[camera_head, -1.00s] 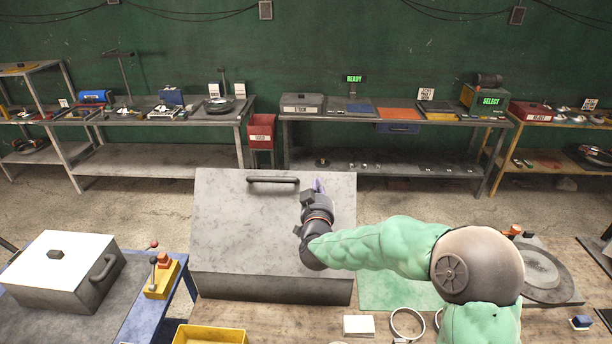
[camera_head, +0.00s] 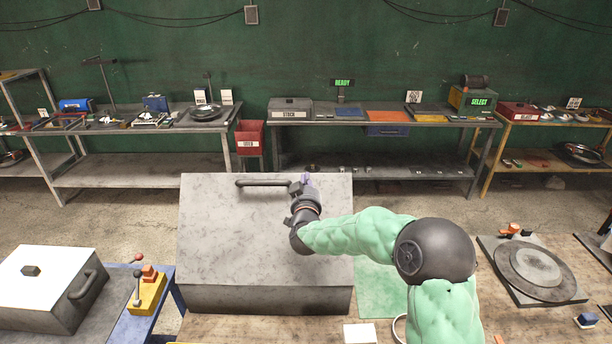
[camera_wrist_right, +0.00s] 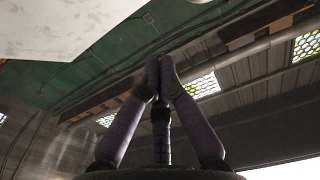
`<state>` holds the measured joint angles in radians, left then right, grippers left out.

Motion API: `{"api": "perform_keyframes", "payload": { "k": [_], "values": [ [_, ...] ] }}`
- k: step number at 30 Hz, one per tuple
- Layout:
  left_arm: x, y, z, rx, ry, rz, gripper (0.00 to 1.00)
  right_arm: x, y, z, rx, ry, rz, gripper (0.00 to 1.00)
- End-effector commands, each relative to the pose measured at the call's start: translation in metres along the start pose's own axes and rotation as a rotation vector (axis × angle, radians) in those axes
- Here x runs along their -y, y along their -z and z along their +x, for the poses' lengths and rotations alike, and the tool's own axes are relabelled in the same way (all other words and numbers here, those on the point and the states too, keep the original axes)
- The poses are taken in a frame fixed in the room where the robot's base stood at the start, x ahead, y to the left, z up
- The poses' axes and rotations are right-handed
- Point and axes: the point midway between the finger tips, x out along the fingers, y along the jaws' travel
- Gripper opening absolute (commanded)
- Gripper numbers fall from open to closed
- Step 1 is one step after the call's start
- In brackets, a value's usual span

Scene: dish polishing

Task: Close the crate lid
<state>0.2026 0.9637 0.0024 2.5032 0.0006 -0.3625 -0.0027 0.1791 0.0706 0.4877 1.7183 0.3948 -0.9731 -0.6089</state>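The large grey crate (camera_head: 262,299) stands on the near worktable. Its mottled grey lid (camera_head: 240,230) slopes up and away from me, with a dark bar handle (camera_head: 263,183) near the top edge. My right gripper (camera_head: 306,179) is in front of the lid's upper right part, just right of the handle. In the right wrist view, the right gripper's fingers (camera_wrist_right: 159,64) point upward and meet at the tips, with nothing seen between them. A pale mottled surface, likely the lid (camera_wrist_right: 60,25), fills the upper left there. I cannot tell whether the gripper touches the lid. My left gripper is out of view.
A smaller white-topped box (camera_head: 45,285) and a yellow lever block (camera_head: 147,290) stand on a blue-edged table at left. A turntable (camera_head: 532,266) sits at right, a white block (camera_head: 360,334) in front. Shelves line the green back wall, with floor between.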

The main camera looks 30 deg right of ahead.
Motion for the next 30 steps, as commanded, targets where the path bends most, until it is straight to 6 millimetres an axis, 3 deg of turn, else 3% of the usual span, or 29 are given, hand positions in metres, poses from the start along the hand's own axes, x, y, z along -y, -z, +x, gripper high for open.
{"api": "perform_keyframes", "payload": {
  "k": [6, 12, 30],
  "values": [
    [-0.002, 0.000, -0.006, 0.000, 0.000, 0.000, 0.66, 0.000, 0.000, 0.037, 0.000, 0.000, 0.000, 0.00],
    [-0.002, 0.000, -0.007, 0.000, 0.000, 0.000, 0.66, 0.000, -0.019, 0.053, 0.001, 0.000, -0.001, 0.00],
    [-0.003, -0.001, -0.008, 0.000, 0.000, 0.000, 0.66, 0.000, -0.028, 0.063, 0.000, 0.000, 0.001, 0.00]
  ]
}}
